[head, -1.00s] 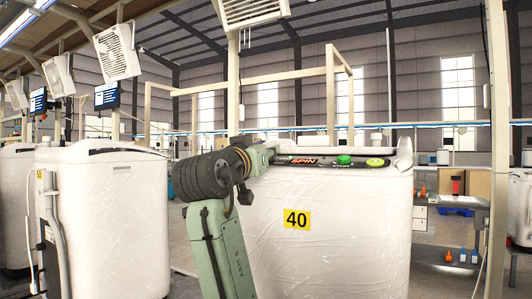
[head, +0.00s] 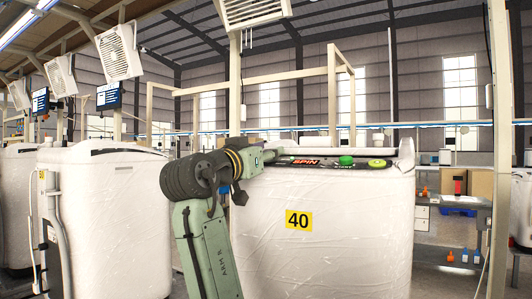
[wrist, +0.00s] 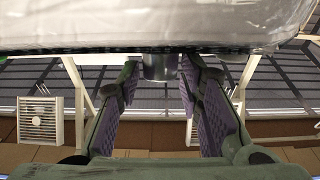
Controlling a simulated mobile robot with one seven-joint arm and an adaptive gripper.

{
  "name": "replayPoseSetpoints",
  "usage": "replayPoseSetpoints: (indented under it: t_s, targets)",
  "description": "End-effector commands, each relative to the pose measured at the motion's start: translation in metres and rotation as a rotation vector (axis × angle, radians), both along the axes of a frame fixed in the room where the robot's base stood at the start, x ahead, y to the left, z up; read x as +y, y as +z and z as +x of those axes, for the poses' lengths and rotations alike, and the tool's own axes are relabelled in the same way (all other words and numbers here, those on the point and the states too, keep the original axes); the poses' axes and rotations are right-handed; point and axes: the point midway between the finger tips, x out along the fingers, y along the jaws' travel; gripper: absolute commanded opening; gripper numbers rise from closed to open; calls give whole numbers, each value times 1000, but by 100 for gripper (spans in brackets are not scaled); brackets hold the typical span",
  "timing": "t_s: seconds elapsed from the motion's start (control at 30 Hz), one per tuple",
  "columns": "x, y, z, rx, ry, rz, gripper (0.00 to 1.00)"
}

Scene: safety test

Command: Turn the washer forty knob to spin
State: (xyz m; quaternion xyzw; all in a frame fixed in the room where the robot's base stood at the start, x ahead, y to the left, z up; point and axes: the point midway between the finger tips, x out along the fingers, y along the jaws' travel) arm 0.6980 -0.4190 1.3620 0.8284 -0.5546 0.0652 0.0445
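The washer forty (head: 330,225) is a white, plastic-wrapped machine with a yellow "40" label (head: 298,220). Its dark top panel shows red "SPIN" lettering (head: 306,162), a green button (head: 346,160) and a yellow-green button (head: 377,163). My arm reaches across its upper left corner, and its links hide the left end of the panel. In the wrist view my gripper (wrist: 159,78) is open, with purple-padded fingers apart. A grey, knob-like cylinder (wrist: 157,66) sticks out from the panel edge between the fingertips, with no clear contact. The knob's setting cannot be read.
Another wrapped washer (head: 108,225) stands to the left, with a gap of floor between it and washer forty. A pale post (head: 499,150) and a workbench (head: 450,249) with small bottles are on the right.

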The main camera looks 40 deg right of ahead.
Motion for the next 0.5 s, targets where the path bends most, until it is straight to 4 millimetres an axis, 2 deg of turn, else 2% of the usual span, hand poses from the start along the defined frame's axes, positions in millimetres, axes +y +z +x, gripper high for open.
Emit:
replayPoseSetpoints:
  t_s: [0.17,0.5]
  targets:
    - [0,0,0,-1,1,-1,46]
    - [5,0,-1,-3,2,-2,46]
